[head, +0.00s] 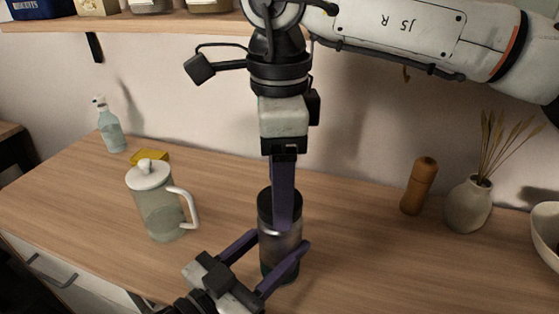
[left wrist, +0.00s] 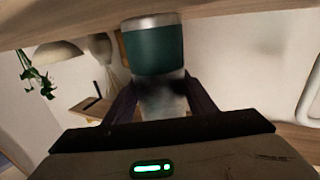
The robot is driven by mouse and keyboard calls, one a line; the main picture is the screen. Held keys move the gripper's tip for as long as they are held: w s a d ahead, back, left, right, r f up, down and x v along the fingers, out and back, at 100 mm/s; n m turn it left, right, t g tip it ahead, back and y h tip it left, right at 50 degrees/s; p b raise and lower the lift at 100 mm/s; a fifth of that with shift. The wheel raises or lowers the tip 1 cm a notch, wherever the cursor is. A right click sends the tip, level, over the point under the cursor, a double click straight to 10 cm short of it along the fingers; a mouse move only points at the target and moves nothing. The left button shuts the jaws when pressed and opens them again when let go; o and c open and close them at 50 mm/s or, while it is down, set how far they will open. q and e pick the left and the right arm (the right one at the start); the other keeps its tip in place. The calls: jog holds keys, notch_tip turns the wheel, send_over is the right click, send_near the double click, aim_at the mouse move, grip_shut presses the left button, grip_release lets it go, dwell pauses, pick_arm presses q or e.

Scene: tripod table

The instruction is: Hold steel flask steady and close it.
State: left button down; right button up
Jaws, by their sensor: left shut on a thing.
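The steel flask (head: 272,246) stands upright near the front of the wooden table, a silvery body with a dark top (head: 264,206). Its teal base also shows in the left wrist view, where the flask (left wrist: 154,50) appears upside down. My left gripper (head: 279,242) comes in from the lower left, shut on the flask's body with one finger on each side. My right gripper (head: 284,226) points straight down over the flask's top. Its fingers are seen edge-on as one purple bar, so their gap is hidden. Whether the dark top is a seated lid is unclear.
A glass pitcher (head: 160,215) with a white lid stands to the left. A spray bottle (head: 111,130) and yellow sponge (head: 150,156) are behind it. A wooden mill (head: 418,187), a vase (head: 467,206) and a white bowl (head: 547,230) stand at right. A shelf (head: 150,21) runs above.

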pick_arm(q)
jog(key=shift+f, duration=0.1)
pick_arm(e)
jog(key=shift+f, duration=1.25)
jog(key=c, duration=1.1)
jog(key=o, duration=1.3)
notch_tip(320, 180, up, 12)
jog(key=shift+r, duration=0.1)
